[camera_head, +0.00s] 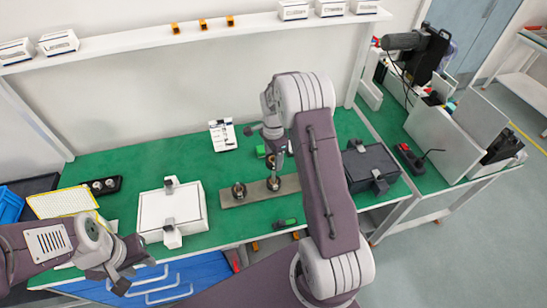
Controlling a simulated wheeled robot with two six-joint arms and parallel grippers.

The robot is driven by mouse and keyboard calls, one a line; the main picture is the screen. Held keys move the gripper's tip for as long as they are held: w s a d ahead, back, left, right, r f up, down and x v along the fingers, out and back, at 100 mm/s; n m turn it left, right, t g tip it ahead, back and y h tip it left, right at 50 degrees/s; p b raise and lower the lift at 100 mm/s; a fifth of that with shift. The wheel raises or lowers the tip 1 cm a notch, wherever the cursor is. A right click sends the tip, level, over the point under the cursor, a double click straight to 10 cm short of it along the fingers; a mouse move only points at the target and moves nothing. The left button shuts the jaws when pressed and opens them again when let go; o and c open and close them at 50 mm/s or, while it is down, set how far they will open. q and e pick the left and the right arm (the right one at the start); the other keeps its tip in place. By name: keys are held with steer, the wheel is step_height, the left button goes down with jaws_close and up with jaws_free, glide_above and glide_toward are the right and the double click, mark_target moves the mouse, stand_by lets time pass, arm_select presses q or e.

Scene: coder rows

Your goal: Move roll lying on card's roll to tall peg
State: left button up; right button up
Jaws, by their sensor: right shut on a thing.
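A grey-brown bar-shaped base (252,196) lies on the green table. A dark, coppery roll (239,190) stands on its left part. A second small dark roll (273,183) is on or just above its right part, directly under my right gripper (273,165). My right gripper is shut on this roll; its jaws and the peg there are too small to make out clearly.
A white case (172,212) stands left of the base, a black case (371,168) right of it. A black two-hole holder (103,186) and a yellow-edged tray (62,202) are at the left.

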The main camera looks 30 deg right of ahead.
mark_target(273, 175)
steer(key=shift+f+b, duration=3.5)
steer(key=shift+f, duration=2)
stand_by(2.3)
